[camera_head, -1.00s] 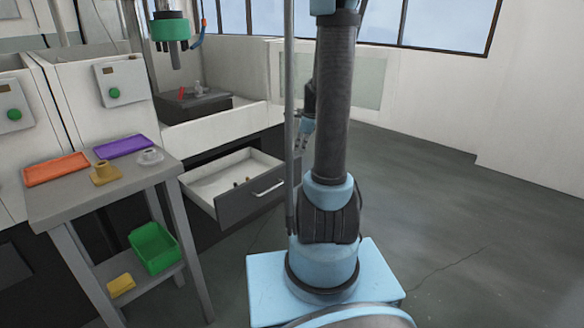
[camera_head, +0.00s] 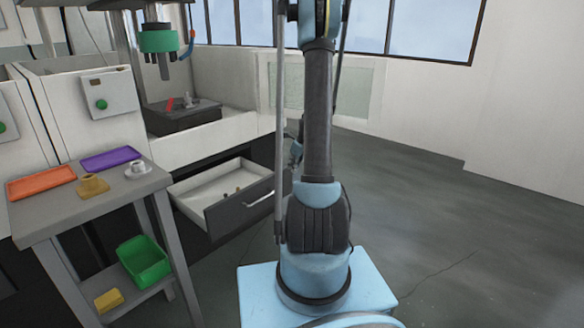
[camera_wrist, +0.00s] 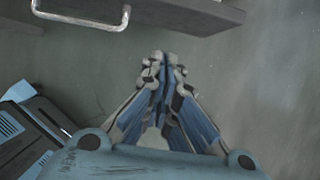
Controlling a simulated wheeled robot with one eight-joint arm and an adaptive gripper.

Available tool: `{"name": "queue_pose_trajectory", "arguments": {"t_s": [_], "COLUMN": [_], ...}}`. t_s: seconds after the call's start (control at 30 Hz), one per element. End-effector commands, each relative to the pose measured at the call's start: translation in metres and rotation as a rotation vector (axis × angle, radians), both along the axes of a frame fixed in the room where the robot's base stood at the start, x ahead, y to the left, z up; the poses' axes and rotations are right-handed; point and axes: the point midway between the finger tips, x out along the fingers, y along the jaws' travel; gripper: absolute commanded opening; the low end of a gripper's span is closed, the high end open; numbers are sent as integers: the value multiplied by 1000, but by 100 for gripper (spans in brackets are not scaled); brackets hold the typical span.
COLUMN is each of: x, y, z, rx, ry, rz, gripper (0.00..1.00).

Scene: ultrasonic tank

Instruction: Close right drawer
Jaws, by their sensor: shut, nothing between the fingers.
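The right drawer (camera_head: 240,211) stands pulled open below the white bench, with a dark front, a silver bar handle and a pale inside. A few small items lie in it. In the wrist view its dark front (camera_wrist: 185,14) and handle (camera_wrist: 85,22) cross the top left. My gripper (camera_wrist: 163,58) is shut and empty, its fingertips below the drawer front in that picture and apart from the handle. In the head view my gripper is mostly hidden behind my arm, to the right of the drawer.
A grey side table (camera_head: 108,199) with orange and purple trays and cups stands left of the drawer. A green bin (camera_head: 144,262) and a yellow block (camera_head: 109,300) sit on its lower shelf. The floor (camera_head: 460,235) on the right is clear.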

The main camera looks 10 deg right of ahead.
Motion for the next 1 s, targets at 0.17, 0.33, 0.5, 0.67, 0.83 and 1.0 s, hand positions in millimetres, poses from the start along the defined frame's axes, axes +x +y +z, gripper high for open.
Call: {"name": "queue_pose_trajectory", "arguments": {"t_s": [0.17, 0.33, 0.5, 0.67, 0.83, 1.0], "x": [7, 14, 20, 33, 48, 53], "y": [5, 10, 14, 25, 35, 39], "z": [-22, -41, -61, -67, -67, -67], "rx": [-1, -1, -1, 0, -1, -1], "ry": [0, 0, 0, 0, 0, 0], "rz": [2, 2, 2, 4, 3, 2], "gripper": [0, 0, 0, 0, 0, 0]}}
